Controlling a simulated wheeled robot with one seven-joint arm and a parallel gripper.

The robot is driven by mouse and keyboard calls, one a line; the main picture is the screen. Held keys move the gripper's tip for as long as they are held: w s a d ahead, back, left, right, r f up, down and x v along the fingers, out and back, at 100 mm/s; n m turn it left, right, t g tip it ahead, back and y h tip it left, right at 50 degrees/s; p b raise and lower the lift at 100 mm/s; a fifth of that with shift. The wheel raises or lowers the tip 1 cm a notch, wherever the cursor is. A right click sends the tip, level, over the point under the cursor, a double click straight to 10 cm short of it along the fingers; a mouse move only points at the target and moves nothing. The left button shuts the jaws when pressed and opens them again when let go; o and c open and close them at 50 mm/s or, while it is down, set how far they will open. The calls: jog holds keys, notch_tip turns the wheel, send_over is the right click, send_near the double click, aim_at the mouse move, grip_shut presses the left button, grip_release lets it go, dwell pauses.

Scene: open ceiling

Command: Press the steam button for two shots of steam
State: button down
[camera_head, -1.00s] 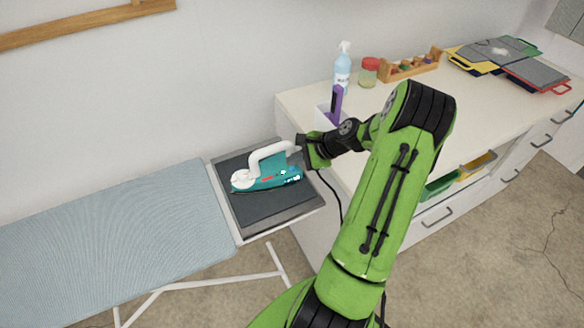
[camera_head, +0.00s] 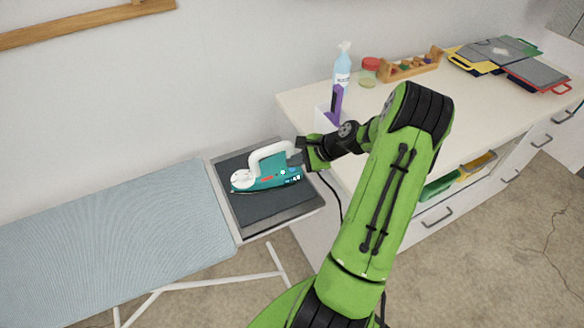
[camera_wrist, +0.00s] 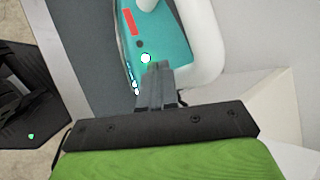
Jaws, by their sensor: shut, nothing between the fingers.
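A teal and white iron (camera_head: 272,175) rests on the dark iron rest (camera_head: 243,212) at the end of the ironing board, its white handle on top. In the wrist view the iron's teal body (camera_wrist: 168,32) shows a red strip and a round white button (camera_wrist: 145,58). My gripper (camera_wrist: 158,70) is shut and empty, its fingertips over the teal body right beside the white button. I cannot tell whether the tips touch the iron. In the head view my gripper (camera_head: 301,146) is at the right end of the iron, its tips hard to make out.
The ironing board (camera_head: 110,240) extends to the left. A counter (camera_head: 440,120) on the right holds a spray bottle (camera_head: 342,68), a purple-handled item (camera_head: 337,100), a wooden rack (camera_head: 410,65) and several folders or boards (camera_head: 510,60). The wall is close behind the iron.

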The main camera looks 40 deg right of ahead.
jog(key=shift+f, duration=0.4)
dwell(0.4)
jog(key=shift+r+p, duration=0.75)
jog(key=shift+r, duration=0.1)
notch_tip(320, 180, up, 5)
jog(key=p, duration=0.5)
dwell(0.7)
